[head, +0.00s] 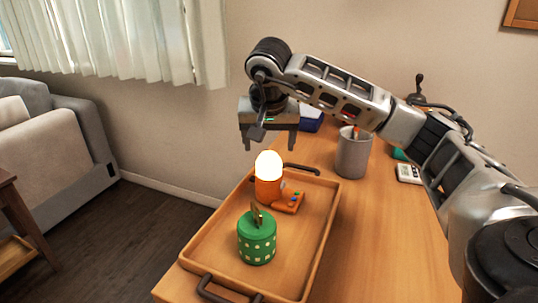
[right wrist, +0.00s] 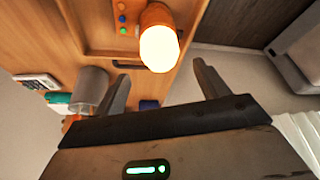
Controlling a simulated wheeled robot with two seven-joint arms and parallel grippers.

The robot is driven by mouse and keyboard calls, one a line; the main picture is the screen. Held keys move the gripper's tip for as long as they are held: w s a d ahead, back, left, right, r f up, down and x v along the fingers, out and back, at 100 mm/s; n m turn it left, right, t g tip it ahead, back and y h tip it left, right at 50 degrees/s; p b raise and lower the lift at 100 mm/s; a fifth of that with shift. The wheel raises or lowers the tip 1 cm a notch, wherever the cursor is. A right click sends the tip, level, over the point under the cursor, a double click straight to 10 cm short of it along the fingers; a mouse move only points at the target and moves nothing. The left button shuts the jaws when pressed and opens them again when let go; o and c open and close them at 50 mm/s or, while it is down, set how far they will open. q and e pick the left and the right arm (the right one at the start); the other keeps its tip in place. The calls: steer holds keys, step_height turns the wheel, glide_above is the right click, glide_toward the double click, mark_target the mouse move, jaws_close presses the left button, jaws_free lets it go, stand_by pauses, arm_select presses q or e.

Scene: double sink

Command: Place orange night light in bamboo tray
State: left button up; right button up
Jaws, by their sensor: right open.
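The orange night light (head: 268,190) with a glowing dome top stands upright in the bamboo tray (head: 327,220), toward its far end. It also shows in the right wrist view (right wrist: 157,18). My right gripper (head: 269,145) is open and empty above the night light and apart from it. In the right wrist view its two fingers (right wrist: 160,82) are spread, with the lit dome beyond them. My left gripper is in neither view.
An orange game controller (head: 290,202) and a green dotted canister (head: 257,240) are also in the tray. A grey pen cup (head: 352,155) and a calculator (head: 408,173) stand to the right on the wooden desk (head: 380,240). A grey sofa (head: 55,140) is at far left.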

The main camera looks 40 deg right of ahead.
steer(key=v, duration=0.5)
stand_by(0.5)
